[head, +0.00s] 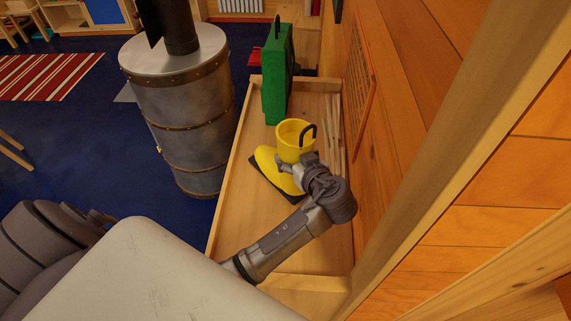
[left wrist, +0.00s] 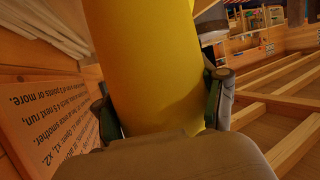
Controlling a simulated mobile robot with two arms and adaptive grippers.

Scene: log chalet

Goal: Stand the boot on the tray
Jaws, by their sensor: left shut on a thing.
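The yellow boot (head: 294,140) is upright in the head view, with its shaft opening up, a black pull loop at the rim and its toe to the left. A dark flat edge (head: 289,194) shows under the boot; I cannot tell whether it is the tray or the boot's sole, or whether there is a gap. My left gripper (head: 292,164) is shut on the lower shaft from the near side. In the left wrist view the yellow shaft (left wrist: 145,60) fills the space between both fingers (left wrist: 162,105). My right gripper is not in view.
The boot is over a long wooden bench top (head: 240,205) with raised edges. A green case (head: 277,75) stands at its far end. Pale sticks (head: 334,125) lie along the wall side. A metal stove (head: 190,115) stands left. A sign (head: 360,90) hangs on the right wall.

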